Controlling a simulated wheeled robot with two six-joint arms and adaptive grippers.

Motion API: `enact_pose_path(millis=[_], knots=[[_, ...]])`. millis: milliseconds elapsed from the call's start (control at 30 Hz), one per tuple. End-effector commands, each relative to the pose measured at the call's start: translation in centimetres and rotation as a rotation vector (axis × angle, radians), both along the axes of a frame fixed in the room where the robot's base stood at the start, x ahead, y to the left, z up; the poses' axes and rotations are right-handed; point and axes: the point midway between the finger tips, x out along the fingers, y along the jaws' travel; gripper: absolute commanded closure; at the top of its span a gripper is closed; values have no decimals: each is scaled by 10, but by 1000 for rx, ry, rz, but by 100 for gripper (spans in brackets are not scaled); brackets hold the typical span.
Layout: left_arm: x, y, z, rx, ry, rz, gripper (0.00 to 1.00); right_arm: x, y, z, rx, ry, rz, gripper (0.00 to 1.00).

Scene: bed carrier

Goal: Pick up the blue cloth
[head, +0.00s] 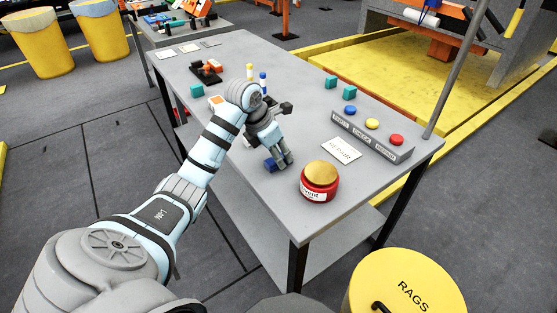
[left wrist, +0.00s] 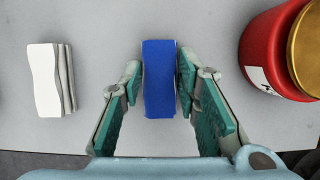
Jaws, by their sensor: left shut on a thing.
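The blue cloth (left wrist: 159,78) is a folded upright-looking block between the fingertips in the left wrist view. In the head view a part of it (head: 270,165) shows at the near left edge of the grey table (head: 345,205). My left gripper (head: 284,163) is over that edge, fingers pointing down. It is shut on the cloth, with a fingertip on either side (left wrist: 159,95). I cannot tell whether the cloth touches the table. My right gripper is not in view.
A red jar with a gold lid (head: 319,181) stands close right of the gripper. A folded white cloth (left wrist: 47,80) lies left of it in the wrist view. A button panel (head: 372,136) and a white card (head: 341,149) are farther right. A yellow RAGS bin (head: 400,285) stands in front.

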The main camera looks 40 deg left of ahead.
Motion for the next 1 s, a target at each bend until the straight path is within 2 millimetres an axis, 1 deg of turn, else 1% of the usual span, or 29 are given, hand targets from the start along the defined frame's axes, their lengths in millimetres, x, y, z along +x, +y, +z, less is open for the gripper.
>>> enact_pose_path(millis=[167,267,367,467,500,567,600,700,800,833,900,1000], knots=[[0,0,1,0,0,0,90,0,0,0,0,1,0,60],[0,0,7,0,-2,0,90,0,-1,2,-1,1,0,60],[1,0,21,0,-3,-1,90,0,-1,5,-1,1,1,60],[1,0,46,1,-7,1,90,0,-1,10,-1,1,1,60],[1,0,61,1,-8,1,90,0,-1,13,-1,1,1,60],[1,0,87,0,-6,1,90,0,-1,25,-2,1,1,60],[1,0,107,0,-3,0,90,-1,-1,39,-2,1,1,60],[0,0,147,1,-1,0,90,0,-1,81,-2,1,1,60],[0,0,175,1,-1,0,90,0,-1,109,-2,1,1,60],[0,0,181,1,-1,0,90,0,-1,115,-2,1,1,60],[0,0,193,0,-1,0,90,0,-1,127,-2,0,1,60],[0,0,201,0,0,0,90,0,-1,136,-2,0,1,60]])
